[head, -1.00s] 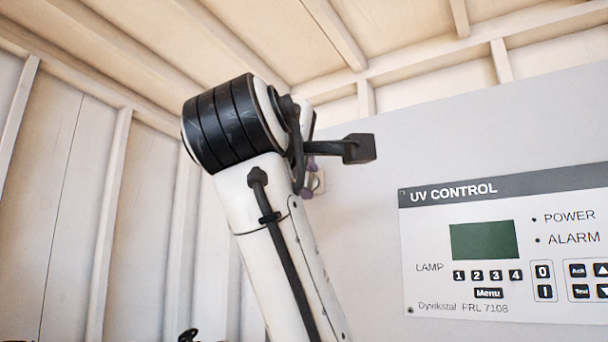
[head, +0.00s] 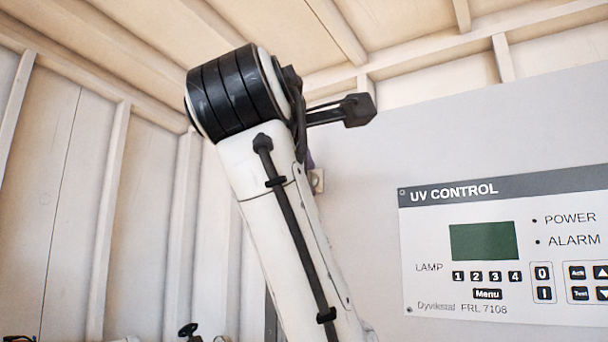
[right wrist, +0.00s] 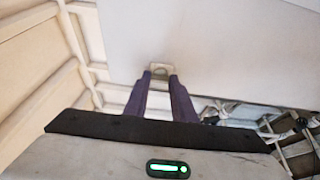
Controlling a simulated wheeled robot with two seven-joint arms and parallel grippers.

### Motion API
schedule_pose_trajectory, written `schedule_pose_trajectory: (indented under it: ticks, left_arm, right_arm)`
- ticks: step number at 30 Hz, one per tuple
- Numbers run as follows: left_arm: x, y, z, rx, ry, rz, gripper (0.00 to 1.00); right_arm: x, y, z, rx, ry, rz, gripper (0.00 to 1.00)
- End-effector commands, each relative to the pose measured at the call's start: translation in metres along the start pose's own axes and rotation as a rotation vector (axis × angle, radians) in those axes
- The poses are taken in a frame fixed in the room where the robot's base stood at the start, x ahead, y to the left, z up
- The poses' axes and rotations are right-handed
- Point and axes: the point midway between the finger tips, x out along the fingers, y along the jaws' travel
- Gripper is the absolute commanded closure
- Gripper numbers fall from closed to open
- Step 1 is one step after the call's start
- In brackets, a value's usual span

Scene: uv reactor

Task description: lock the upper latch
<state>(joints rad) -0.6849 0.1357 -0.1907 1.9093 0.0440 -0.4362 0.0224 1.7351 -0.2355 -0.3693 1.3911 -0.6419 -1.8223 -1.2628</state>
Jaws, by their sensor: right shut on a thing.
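The upper latch shows in the right wrist view as a small beige plate with a rounded part (right wrist: 160,70) on the lower edge of the grey cabinet face. In the head view the latch (head: 317,181) is a small pale piece at the cabinet's left edge, partly hidden by my arm. My right gripper (right wrist: 159,77) has its two purple fingertips at the latch, one on each side, shut on its part. In the head view my right gripper (head: 310,160) is nearly all hidden behind my forearm. My left gripper is in neither view.
The grey cabinet (head: 385,170) carries a UV CONTROL panel (head: 500,245) with a dark green screen at right. Pale ribbed walls (head: 85,200) and ceiling enclose the place. A dark knob (head: 188,329) shows low in the head view. Metal frames and pipes (right wrist: 290,135) stand at lower right in the wrist view.

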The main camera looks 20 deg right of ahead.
Motion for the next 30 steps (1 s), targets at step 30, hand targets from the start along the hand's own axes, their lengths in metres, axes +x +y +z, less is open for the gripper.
schedule_pose_trajectory:
  ticks: [30]
  left_arm:
    - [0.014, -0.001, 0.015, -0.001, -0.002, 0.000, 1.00]
  right_arm:
    - [-0.073, -0.001, 0.000, -0.001, 0.000, 0.001, 0.58]
